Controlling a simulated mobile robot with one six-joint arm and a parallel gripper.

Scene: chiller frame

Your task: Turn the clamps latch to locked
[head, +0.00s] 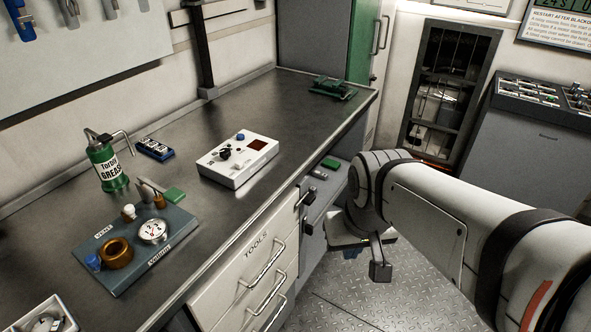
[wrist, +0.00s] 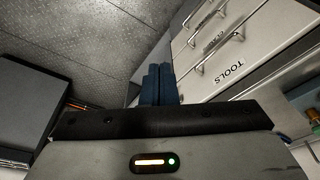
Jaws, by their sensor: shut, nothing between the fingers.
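A bank of white drawers (head: 262,250) with bar handles is built in under the workbench. The top drawer reads TOOLS; the label of the drawer below it is too small to read surely in the wrist view (wrist: 212,42). Two small dark fittings stick out at the right edge of the drawers, an upper one (head: 306,199) and a lower one (head: 308,229). I cannot tell which is the clamps latch or how it is turned. My gripper (wrist: 160,72) has its blue fingers together and empty, in front of the drawer fronts in the wrist view.
The bench top (head: 300,105) carries a grease can (head: 107,167), a white control box (head: 238,160) and a gauge board (head: 135,250). A grey console (head: 525,150) stands at the right. The metal floor (head: 350,295) is open in front of the drawers.

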